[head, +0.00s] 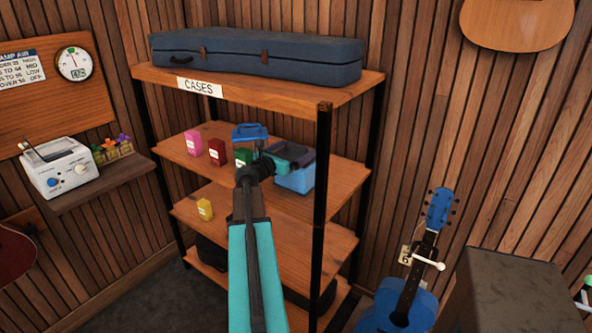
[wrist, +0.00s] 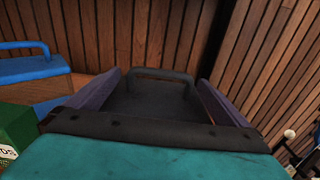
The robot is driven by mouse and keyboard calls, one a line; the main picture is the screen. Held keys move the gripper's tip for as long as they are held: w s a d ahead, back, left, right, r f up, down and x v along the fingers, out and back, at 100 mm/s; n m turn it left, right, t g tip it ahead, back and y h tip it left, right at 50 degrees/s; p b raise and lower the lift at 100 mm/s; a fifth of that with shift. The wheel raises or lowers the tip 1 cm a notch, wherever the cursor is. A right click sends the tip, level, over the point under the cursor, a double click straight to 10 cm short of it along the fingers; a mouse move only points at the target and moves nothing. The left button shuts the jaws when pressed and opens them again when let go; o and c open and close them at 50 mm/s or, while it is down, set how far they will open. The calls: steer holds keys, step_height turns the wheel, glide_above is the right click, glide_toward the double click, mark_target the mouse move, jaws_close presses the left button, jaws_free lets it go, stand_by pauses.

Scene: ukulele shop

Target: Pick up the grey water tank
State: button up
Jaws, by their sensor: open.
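The grey water tank (wrist: 155,98) shows in the wrist view as a dark grey body with a raised handle at its far side. It lies between the two purple fingers of my open gripper (wrist: 160,82); I cannot tell whether they touch it. The teal palm hides its near part. In the head view my gripper (head: 302,157) is over the right side of the second shelf (head: 225,135), and the grey tank is mostly hidden there.
A blue handled tank (head: 250,131) stands left of my gripper. Pink (head: 194,142), red (head: 217,151) and green (head: 243,157) boxes stand further left. A black rack post (head: 321,210) rises close on the right.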

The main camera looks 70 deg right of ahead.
mark_target(302, 150)
stand_by(0.3)
steer(key=shift+p+x, duration=0.35)
steer(key=shift+x, duration=0.45)
steer(key=shift+p+x, duration=0.55)
steer(key=shift+x, duration=1.25)
steer(key=c, duration=2.1)
steer(key=shift+w+r, duration=0.1)
steer(key=shift+r, duration=0.05)
